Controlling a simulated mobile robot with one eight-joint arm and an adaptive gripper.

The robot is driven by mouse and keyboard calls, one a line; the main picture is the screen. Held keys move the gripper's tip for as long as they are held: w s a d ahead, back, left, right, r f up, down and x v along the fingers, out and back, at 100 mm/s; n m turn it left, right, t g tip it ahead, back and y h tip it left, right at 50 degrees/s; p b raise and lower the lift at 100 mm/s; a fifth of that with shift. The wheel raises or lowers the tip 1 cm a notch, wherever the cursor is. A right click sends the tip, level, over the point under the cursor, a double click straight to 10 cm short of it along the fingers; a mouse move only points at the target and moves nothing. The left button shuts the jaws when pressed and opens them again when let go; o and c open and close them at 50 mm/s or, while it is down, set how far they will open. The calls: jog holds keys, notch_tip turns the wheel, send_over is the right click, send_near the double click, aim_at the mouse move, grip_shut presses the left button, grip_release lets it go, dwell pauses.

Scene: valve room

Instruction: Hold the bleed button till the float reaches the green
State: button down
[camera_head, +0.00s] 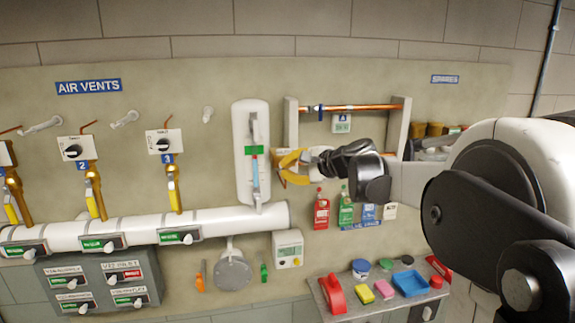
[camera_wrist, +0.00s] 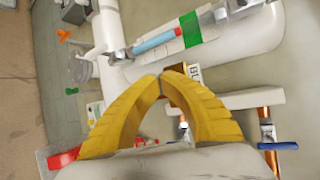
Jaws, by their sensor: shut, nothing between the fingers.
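The sight gauge is a white rounded plate (camera_head: 240,185) on the wall, with a green band (camera_head: 254,151) across its tube. The blue column (camera_head: 255,174) stands below the band; in the wrist view the blue column (camera_wrist: 156,42) ends close to the green band (camera_wrist: 190,28). In the wrist view the fingertips (camera_wrist: 160,77) meet in front of a brownish box beside a small white label (camera_wrist: 195,72). The bleed button is not visible, perhaps hidden by the fingers.
A copper pipe (camera_head: 365,107) runs between brackets above my gripper. Coloured tags (camera_head: 345,210) hang below it. A shelf (camera_head: 390,301) with small items stands lower right. A white pipe (camera_head: 125,231) with valves (camera_head: 95,192) runs along the left.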

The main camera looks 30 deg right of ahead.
dwell(0.8)
jog(key=shift+s+a, duration=0.25)
jog(key=shift+s, duration=0.65)
jog(key=shift+s+a, duration=0.25)
jog(key=shift+s, duration=0.55)
jog(key=shift+s+a, duration=0.2)
jog(key=shift+s, duration=0.6)
jog(key=shift+s+a, duration=0.25)
jog(key=shift+s, duration=0.55)
dwell(0.6)
jog(key=shift+w+d+p, duration=0.25)
jog(key=shift+w+p, duration=0.15)
jog(key=shift+w, duration=0.4)
jog(key=shift+w+d+p, duration=0.2)
jog(key=shift+w+p, duration=0.2)
jog(key=shift+w, duration=0.45)
jog(key=shift+w+d+p, duration=0.25)
jog(key=shift+w+p, duration=0.15)
jog(key=shift+w, duration=0.4)
